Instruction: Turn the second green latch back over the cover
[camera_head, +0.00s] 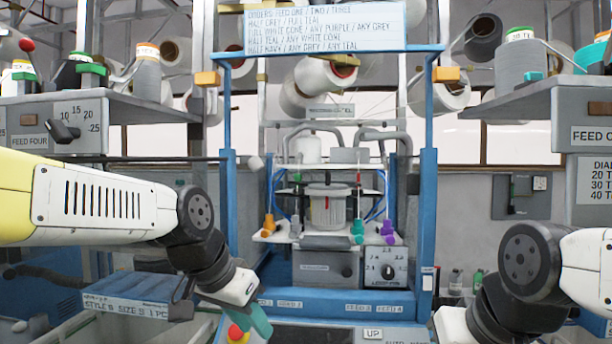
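My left gripper (215,308) is low, in front of the machine's lower left. A dark finger shows on its left side, and its grip is not clear. A teal piece (257,321) shows right beside its white body; I cannot tell whether it is a latch, or whether it is touched or held. A blue-grey panel lettered "STYLE B SIZE S" (130,304) lies left of the gripper. I cannot tell whether it is the cover. No part is clearly the second green latch. My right arm reaches in from the right, its fingers below the picture's edge.
The blue machine frame (428,190) stands ahead, with orange, teal and purple feeders (388,231) inside. A red-topped yellow button (236,333) is close below the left gripper. Shelves with yarn cones (147,75) stand on both sides.

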